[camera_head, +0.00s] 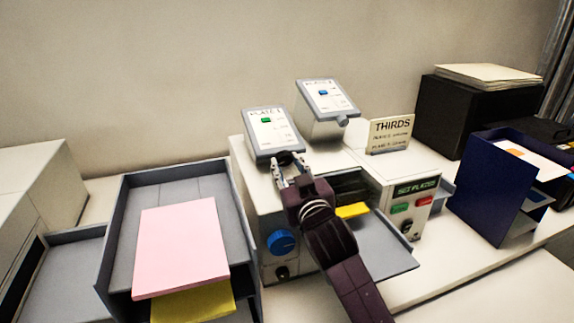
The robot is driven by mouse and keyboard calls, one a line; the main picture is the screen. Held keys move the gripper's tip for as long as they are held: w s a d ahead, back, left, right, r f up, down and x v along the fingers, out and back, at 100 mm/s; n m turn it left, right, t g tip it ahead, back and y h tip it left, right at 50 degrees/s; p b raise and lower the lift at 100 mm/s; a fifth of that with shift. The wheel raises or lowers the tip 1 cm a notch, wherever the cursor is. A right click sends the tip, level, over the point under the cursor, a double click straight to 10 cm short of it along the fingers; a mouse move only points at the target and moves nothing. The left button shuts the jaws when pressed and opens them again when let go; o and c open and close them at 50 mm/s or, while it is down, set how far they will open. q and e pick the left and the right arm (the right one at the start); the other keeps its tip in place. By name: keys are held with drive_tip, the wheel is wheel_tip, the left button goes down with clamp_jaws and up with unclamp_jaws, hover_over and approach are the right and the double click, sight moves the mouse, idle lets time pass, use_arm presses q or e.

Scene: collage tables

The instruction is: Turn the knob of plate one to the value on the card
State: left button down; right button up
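Plate one (267,128) is a tilted white panel in a grey frame, with a green display, on top of a white machine. Its lower edge, where its knob would be, is covered by my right gripper (289,160); the knob cannot be made out. The gripper's fingers stand at this edge with a dark piece between them; whether they grip is unclear. Plate two (325,99), with a blue display, has a grey knob (342,121) at its lower edge. The card (390,134) reads THIRDS, with a line for each plate too small to read. My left gripper is out of view.
The machine has a blue dial (282,242) in front and a box with green and red buttons (401,207). A grey tray (118,232) with pink paper (181,247) stands left. A navy organizer (490,185) and black box (470,112) stand right.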

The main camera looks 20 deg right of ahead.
drive_tip(key=c, duration=0.3)
drive_tip(key=shift+r+m+y+p, duration=0.1)
drive_tip(key=shift+m+y+p, duration=0.4)
drive_tip(key=shift+m+p, duration=0.1)
drive_tip(key=shift+m+y+p, duration=0.3)
drive_tip(key=shift+m+y, duration=0.2)
drive_tip(key=shift+m, duration=0.1)
drive_tip(key=o, duration=1.1)
drive_tip(key=s, duration=0.8)
drive_tip(key=s+d, duration=0.1)
drive_tip(key=s, duration=0.3)
drive_tip(key=shift+d, duration=0.1)
